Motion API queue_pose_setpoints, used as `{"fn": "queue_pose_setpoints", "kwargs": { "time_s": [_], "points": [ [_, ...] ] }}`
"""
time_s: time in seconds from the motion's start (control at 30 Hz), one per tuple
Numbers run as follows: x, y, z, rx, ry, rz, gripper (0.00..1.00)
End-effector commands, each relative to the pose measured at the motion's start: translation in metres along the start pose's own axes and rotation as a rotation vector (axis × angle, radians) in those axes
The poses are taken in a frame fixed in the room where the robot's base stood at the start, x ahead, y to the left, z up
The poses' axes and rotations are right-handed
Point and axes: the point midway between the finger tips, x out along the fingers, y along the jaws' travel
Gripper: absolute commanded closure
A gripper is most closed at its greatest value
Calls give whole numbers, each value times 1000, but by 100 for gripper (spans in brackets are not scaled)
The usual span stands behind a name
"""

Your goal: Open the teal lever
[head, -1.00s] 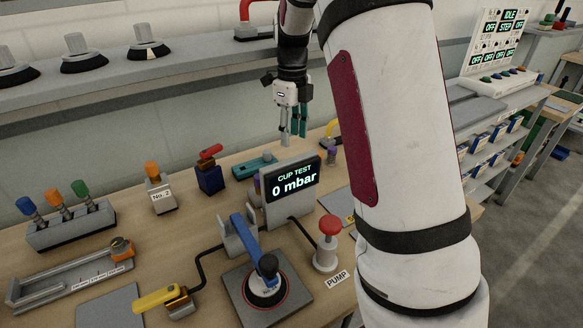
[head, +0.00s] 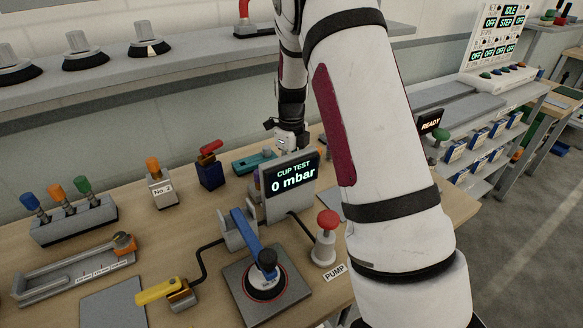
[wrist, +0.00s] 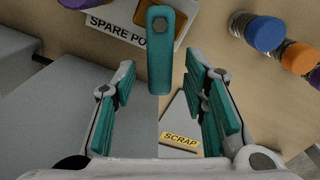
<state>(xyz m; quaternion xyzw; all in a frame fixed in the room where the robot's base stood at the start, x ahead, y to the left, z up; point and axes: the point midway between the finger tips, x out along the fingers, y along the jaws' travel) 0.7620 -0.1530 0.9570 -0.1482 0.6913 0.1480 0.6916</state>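A teal lever (wrist: 160,55) with a dark hex bolt at its far end runs lengthwise in the wrist view. Its near end lies in the picture between the fingertips of my gripper (wrist: 163,85), with gaps on both sides. My gripper is open and empty, with teal pads on both fingers; I cannot tell the height left between them and the lever. In the head view a teal bar (head: 255,161) on a dark base lies behind the CUP TEST display. There my gripper (head: 288,142) is low behind that display (head: 292,180), fingertips hidden.
A SPARE plate (wrist: 118,22) and a SCRAP plate (wrist: 178,137) flank the lever. Jars with blue (wrist: 268,33) and orange caps stand at the right. Grey blocks (wrist: 60,110) fill the left. A red-topped PUMP button (head: 327,222) stands in front of the display.

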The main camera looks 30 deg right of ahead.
Motion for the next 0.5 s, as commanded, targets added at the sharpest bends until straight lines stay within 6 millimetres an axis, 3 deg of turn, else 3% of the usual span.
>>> {"fn": "queue_pose_setpoints", "kwargs": {
  "time_s": [0.17, 0.33, 0.5],
  "points": [
    [0, 0, 0, 0, 0, 0, 62],
    [0, 0, 0, 0, 0, 0, 100],
    [0, 0, 0, 0, 0, 0, 100]
  ]
}}
